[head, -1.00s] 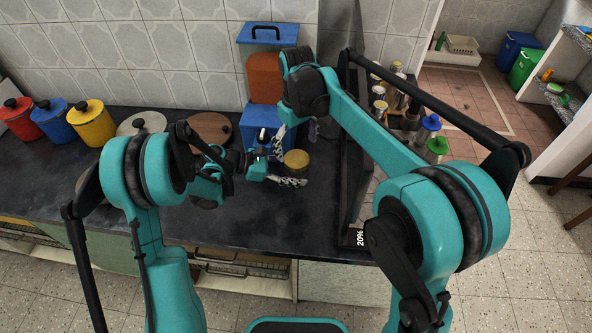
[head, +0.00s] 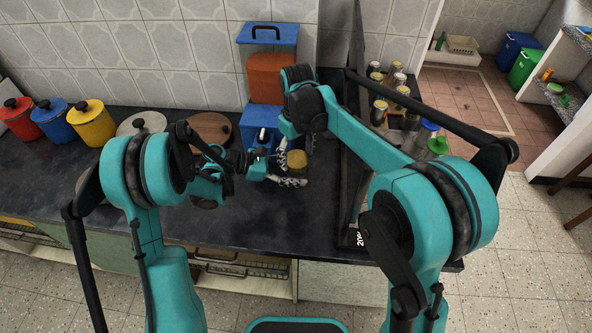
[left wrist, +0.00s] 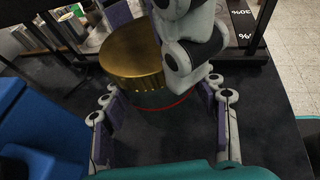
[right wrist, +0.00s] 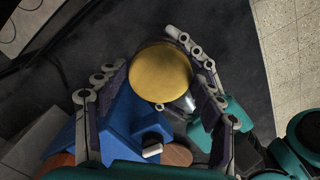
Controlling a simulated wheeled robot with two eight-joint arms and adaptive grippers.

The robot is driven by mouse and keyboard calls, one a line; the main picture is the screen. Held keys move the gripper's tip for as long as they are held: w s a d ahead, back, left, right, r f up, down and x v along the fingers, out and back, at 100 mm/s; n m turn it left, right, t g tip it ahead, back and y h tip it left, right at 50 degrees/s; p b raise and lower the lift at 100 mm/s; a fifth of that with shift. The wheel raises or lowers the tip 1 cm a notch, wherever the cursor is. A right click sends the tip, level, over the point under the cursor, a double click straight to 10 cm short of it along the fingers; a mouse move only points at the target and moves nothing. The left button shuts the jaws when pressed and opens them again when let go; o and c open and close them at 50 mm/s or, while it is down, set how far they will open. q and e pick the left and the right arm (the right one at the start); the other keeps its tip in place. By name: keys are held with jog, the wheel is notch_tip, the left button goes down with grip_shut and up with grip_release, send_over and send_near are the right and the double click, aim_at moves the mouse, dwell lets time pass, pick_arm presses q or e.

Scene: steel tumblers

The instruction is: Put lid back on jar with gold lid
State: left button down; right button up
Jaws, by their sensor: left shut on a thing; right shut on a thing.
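The gold lid (head: 297,159) is at the top of a small jar on the dark counter. It shows as a ridged gold disc in the left wrist view (left wrist: 133,60). The jar's glass (left wrist: 152,98) shows just below it, partly hidden by fingers. I cannot tell whether the lid is fully seated. My left gripper (left wrist: 163,90) is shut on the jar's body, one finger on each side. My right gripper (right wrist: 162,68) comes from above and is shut on the gold lid, which fills the space between its fingers in the right wrist view (right wrist: 160,73).
A blue box (head: 262,118) stands behind the jar near the wall. Red (head: 18,117), blue (head: 52,119) and yellow (head: 91,124) canisters and others stand at the left. A dark-framed rack (head: 352,195) with several jars lies to the right. The front counter is clear.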

jog(key=o, duration=1.4)
jog(key=shift+r, duration=0.1)
notch_tip(320, 180, up, 12)
jog(key=shift+f, duration=0.1)
